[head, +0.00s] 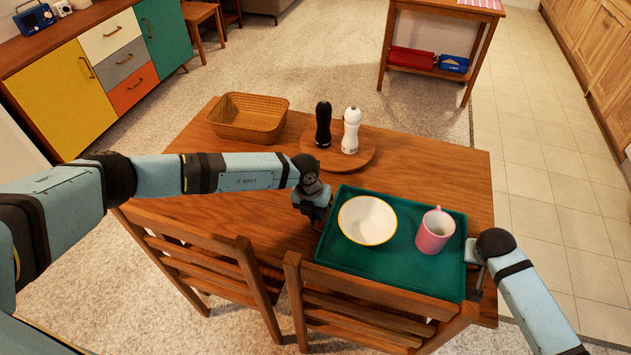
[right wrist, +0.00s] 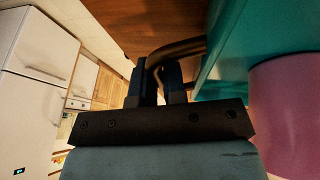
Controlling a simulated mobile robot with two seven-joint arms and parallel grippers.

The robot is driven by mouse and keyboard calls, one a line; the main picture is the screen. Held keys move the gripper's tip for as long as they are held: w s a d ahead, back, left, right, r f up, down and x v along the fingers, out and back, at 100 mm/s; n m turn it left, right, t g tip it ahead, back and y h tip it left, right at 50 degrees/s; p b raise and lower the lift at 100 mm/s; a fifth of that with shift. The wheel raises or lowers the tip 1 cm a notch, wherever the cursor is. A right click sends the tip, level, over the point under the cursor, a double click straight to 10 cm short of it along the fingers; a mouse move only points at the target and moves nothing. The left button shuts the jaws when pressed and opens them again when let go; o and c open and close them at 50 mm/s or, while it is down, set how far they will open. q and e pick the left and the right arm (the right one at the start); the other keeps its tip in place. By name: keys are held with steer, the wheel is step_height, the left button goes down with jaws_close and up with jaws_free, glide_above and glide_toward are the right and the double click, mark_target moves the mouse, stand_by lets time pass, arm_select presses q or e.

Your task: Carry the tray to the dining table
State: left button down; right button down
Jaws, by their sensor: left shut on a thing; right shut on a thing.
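The green tray (head: 400,262) is over the right part of the wooden dining table (head: 200,165); I cannot tell whether it rests on the top. On the tray are a white bowl with a yellow rim (head: 367,220) and an upright pink mug (head: 435,231). My left gripper (head: 318,212) is at the tray's left edge, shut on it; its fingertips are mostly hidden. My right gripper (head: 476,272) is at the tray's right edge. In the right wrist view, its fingers (right wrist: 163,85) are shut around the dark tray handle (right wrist: 180,48), beside the pink mug (right wrist: 285,110).
A wicker basket (head: 250,117) and a round wooden board (head: 365,158) with a black mill (head: 323,125) and a white mill (head: 351,130) stand at the table's back. Two wooden chairs (head: 215,262) (head: 350,305) are at its near side. A colourful sideboard (head: 60,95) is far left.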

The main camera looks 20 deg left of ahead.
arm_select(q)
steer(key=shift+f, duration=0.4)
arm_select(e)
steer(key=shift+f, duration=0.4)
arm_select(q)
steer(key=c, duration=1.2)
jaws_free()
steer(key=shift+r, duration=0.1)
arm_select(e)
steer(key=c, duration=1.2)
jaws_free()
steer(key=shift+r, duration=0.1)
steer(key=shift+r, duration=0.15)
arm_select(q)
steer(key=r, duration=0.4)
steer(key=a+r, duration=0.1)
steer(key=r, duration=0.3)
steer(key=a+r, duration=0.1)
steer(key=r, duration=0.2)
steer(key=shift+a+r, duration=0.2)
steer(key=shift+r, duration=0.2)
arm_select(e)
step_height(320, 180, up, 10)
steer(key=shift+f, duration=0.1)
